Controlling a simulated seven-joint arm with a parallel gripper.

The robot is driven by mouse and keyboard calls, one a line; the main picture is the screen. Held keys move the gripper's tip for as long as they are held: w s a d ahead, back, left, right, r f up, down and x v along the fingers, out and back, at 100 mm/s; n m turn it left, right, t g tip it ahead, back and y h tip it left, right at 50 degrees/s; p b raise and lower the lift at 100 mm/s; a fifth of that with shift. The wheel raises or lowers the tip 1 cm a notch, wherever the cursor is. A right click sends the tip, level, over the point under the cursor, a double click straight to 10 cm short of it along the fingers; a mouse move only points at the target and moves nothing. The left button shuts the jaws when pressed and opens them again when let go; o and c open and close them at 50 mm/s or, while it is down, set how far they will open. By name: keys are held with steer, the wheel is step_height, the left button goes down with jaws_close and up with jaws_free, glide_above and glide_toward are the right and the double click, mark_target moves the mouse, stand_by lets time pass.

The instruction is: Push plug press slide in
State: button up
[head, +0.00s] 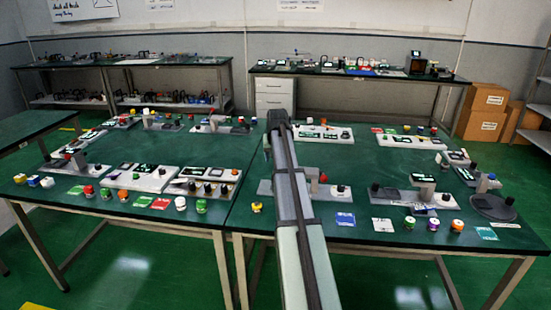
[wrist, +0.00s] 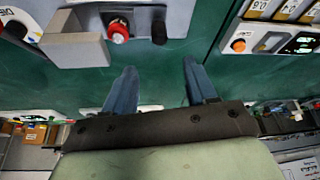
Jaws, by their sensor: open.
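In the wrist view my gripper (wrist: 159,78) has its two blue fingers spread wide with nothing between them. Just beyond the fingertips, at the top, is a light grey panel (wrist: 75,52). It carries a red plug-like knob (wrist: 118,31), a black knob (wrist: 158,31) and a raised grey block (wrist: 62,25). The fingers appear apart from it. I cannot tell which part is the plug, press or slide. In the head view my arm crosses in front of a similar panel (head: 343,200), hiding its middle; the fingers cannot be made out there.
The green table (head: 140,150) holds several panels around its edges. Colored knobs and cards line the front edge, including a blue card (head: 345,219) and a yellow knob (head: 256,207). A dark round base (head: 492,208) stands at right. Much of the table's middle is clear.

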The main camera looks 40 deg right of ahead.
steer(key=w+d+g, duration=0.1)
steer(key=w+d, duration=0.4)
steer(key=w, duration=0.2)
steer(key=f+g, duration=0.1)
steer(key=f, duration=0.3)
steer(key=s+a+f+g+y, duration=0.1)
steer(key=f, duration=0.4)
steer(key=s+a+f+y, duration=0.1)
steer(key=f, duration=0.3)
steer(key=shift+s+f+g, duration=0.15)
steer(key=shift+g, duration=0.25)
steer(key=shift+c, duration=0.4)
jaws_close()
